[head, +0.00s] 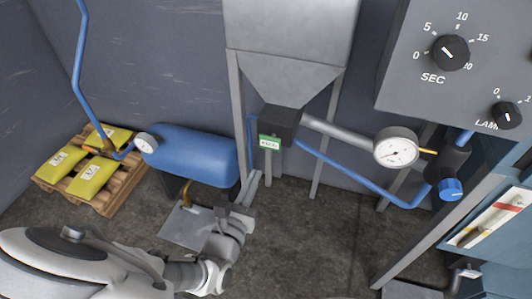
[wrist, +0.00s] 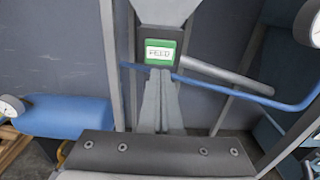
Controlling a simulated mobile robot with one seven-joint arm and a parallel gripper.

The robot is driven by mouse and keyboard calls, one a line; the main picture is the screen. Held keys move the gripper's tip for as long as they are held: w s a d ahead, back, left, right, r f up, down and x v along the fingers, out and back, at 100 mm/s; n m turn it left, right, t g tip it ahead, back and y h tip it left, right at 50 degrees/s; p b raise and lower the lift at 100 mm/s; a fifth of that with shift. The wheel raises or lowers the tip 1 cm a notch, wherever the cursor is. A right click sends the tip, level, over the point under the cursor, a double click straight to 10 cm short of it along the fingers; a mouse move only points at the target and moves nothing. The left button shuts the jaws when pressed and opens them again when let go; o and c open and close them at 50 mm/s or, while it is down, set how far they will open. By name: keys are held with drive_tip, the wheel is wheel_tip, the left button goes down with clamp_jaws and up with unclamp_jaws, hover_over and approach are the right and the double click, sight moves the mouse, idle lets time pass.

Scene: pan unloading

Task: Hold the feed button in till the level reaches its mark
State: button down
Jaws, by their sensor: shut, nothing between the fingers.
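The feed button (head: 270,142) is a green plate with a white label on a dark box under the grey hopper (head: 290,75). In the wrist view the button (wrist: 160,52) reads FEED and sits just beyond my fingertips. My gripper (head: 257,175) is shut and empty, pointing up towards the button. In the head view its tips end below the button, apart from it. In the wrist view the closed fingers (wrist: 160,72) are centred under the label. A sight panel (head: 492,215) with red and yellow marks stands at the right; its level is hard to read.
A blue tank (head: 190,153) with a gauge stands left of my gripper. Yellow sacks lie on a pallet (head: 130,187) at the far left. A control panel (head: 415,75) fills the upper right.

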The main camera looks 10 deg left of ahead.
sight(270, 142)
drive_tip(key=w, duration=0.3)
drive_tip(key=w+b, duration=0.1)
drive_tip(key=w, duration=0.2)
drive_tip(key=w+b, duration=0.1)
drive_tip(key=w, duration=0.1)
drive_tip(key=shift+w+d+f, duration=0.1)
drive_tip(key=shift+w+d, duration=0.25)
drive_tip(key=shift+w, duration=0.35)
drive_tip(key=shift+w, duration=0.1)
drive_tip(key=shift+w+d+r+p, duration=0.1)
drive_tip(key=shift+w+r+p, duration=0.1)
drive_tip(key=shift+w+p, duration=0.45)
drive_tip(key=shift+w, duration=0.5)
drive_tip(key=shift+w+r, duration=0.15)
